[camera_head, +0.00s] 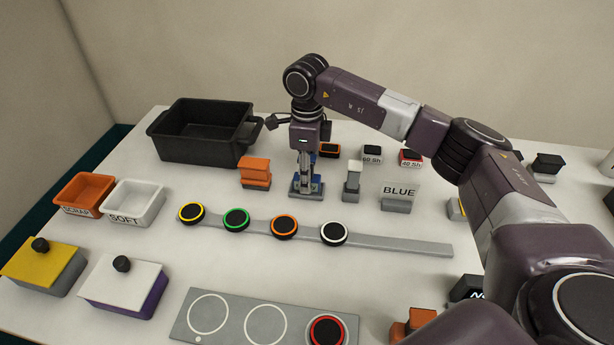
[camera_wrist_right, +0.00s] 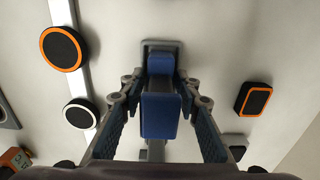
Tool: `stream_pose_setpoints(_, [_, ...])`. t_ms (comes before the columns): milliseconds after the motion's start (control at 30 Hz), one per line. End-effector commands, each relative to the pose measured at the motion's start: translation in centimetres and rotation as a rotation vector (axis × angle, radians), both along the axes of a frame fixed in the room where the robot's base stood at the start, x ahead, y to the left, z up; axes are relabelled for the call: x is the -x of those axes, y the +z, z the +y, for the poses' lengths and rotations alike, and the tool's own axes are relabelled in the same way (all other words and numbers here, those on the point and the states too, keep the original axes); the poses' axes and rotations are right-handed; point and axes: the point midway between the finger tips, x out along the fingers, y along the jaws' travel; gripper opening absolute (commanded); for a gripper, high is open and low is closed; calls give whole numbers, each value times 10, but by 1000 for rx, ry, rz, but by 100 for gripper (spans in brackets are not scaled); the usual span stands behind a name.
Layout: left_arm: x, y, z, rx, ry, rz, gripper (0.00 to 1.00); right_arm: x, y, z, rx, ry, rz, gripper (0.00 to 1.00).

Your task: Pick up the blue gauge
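The blue gauge (camera_wrist_right: 160,115) stands below my right wrist, a blue block on a grey base, seen from above in the right wrist view. In the head view the blue gauge (camera_head: 315,184) is mostly hidden behind my right gripper (camera_head: 305,172), which points straight down over it. In the right wrist view the two fingers of my right gripper (camera_wrist_right: 160,82) lie on either side of the blue block, with a narrow gap apparent on each side. The gripper looks open around it; contact is not visible. My left gripper is not in view.
An orange gauge (camera_head: 255,173) stands left of the blue one and a light grey one (camera_head: 352,181) right, by a BLUE sign (camera_head: 399,193). A strip with several ringed discs (camera_head: 284,226) lies in front. A black bin (camera_head: 206,131) stands behind left.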

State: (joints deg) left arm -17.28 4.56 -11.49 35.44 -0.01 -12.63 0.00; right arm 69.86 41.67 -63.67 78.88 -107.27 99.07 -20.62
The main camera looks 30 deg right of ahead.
Motion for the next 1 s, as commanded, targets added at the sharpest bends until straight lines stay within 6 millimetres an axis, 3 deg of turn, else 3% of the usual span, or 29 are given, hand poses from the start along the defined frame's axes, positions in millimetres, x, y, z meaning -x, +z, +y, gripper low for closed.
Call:
stream_pose_setpoints(33, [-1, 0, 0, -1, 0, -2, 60, 0, 0, 0, 0, 0, 0, 22])
stream_pose_setpoints(233, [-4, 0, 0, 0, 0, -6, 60, 0, 0, 0, 0, 0, 0, 0])
stream_pose_setpoints(667, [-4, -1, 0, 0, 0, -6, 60, -1, 6, 0, 0, 0, -3, 0])
stream_pose_setpoints(867, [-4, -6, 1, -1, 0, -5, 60, -1, 31, 0, -1, 0, -6, 0])
stream_pose_setpoints(1000, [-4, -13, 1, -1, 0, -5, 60, -2, 66, 0, -1, -1, -8, 0])
